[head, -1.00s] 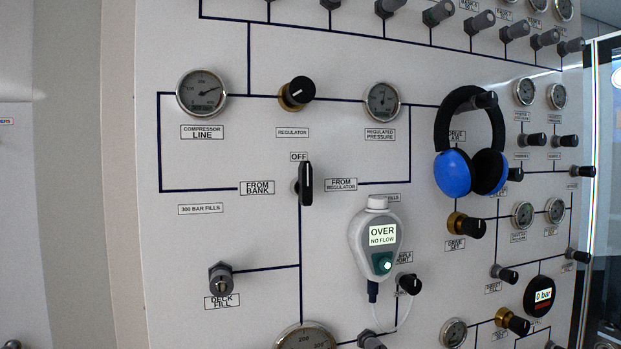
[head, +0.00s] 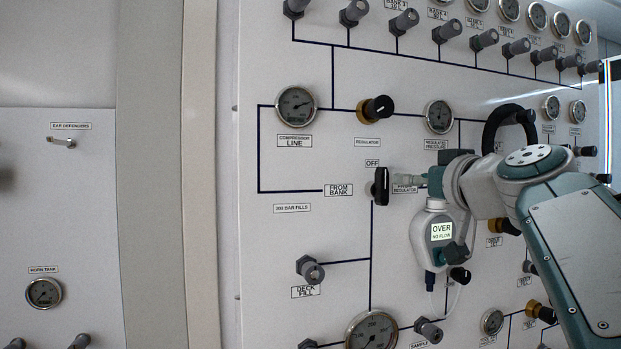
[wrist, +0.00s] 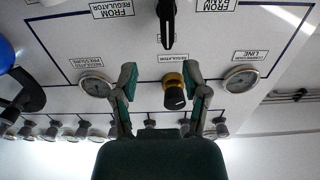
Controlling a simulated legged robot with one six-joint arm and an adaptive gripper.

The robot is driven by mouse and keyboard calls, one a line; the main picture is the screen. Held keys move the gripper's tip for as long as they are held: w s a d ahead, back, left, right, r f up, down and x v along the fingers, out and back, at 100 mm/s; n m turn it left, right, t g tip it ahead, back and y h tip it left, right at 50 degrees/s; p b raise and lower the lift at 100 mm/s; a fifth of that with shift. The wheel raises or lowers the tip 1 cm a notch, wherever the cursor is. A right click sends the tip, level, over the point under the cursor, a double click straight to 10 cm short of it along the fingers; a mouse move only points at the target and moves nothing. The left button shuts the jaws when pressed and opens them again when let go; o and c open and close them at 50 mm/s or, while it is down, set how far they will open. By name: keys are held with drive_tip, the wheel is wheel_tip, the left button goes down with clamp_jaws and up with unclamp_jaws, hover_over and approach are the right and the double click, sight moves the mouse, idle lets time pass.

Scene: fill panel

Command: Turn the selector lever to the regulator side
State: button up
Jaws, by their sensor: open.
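The selector lever (head: 381,186) is a black upright handle on the white panel, below the OFF label (head: 372,163) and between the FROM BANK label (head: 338,190) and the FROM REGULATOR label (head: 404,190). My gripper (head: 398,181) reaches in from the right, beside the lever, and partly covers the FROM REGULATOR label. In the wrist view, which is upside down, the lever (wrist: 167,24) stands at the top centre, beyond the fingertips. My gripper (wrist: 159,72) is open and empty there, with the regulator knob (wrist: 174,92) showing between its fingers. I cannot tell whether it touches the panel.
Dark headphones (head: 493,127) hang behind my arm. The compressor line gauge (head: 296,107) and regulated pressure gauge (head: 438,117) flank the regulator knob (head: 377,109). The panel left of the lever is clear.

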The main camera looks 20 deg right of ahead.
sight(383, 178)
drive_tip(key=w, duration=0.2)
drive_tip(key=w+a, duration=0.1)
drive_tip(key=w, duration=0.4)
drive_tip(key=shift+w+a, duration=0.25)
drive_tip(key=shift+a, duration=0.1)
drive_tip(key=shift+w, duration=0.5)
drive_tip(key=shift+d, duration=0.35)
drive_tip(key=shift+a, duration=0.15)
clamp_jaws()
